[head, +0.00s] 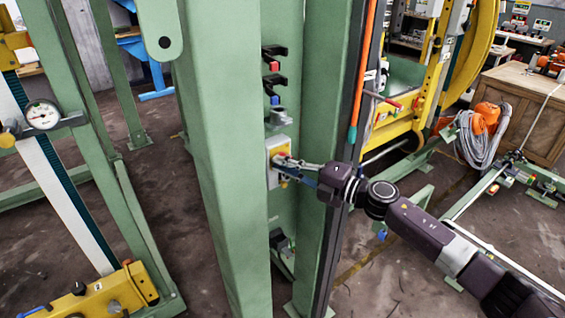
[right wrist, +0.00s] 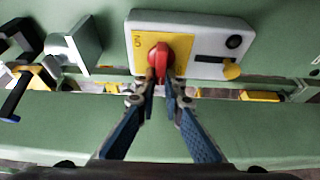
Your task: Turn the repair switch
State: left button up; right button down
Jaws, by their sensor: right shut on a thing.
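The repair switch is a red rotary knob (right wrist: 158,60) on a white and yellow switch box (right wrist: 203,36) mounted on a green post. In the right wrist view, my right gripper (right wrist: 161,76) has its two fingertips closed on the red knob from both sides. In the head view, the switch box (head: 277,150) sits on the inner face of the green column, with my right gripper (head: 283,164) reaching it from the right. The gripper covers part of the knob there. My left gripper is not in view.
Black brackets with red and blue parts (head: 273,67) are mounted above the switch box. A tall green column (head: 222,150) stands just left of it. A dial gauge (head: 43,115) and yellow machine (head: 105,295) are at far left. Orange and grey hoses (head: 480,135) hang at right.

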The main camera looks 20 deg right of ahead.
jog(key=shift+w+d+f, duration=0.1)
jog(key=shift+w+d, duration=0.05)
jog(key=shift+d, duration=0.1)
jog(key=c, duration=2.1)
grip_release()
jog(key=shift+o, duration=0.3)
jog(key=shift+d, duration=0.1)
jog(key=v, duration=1.2)
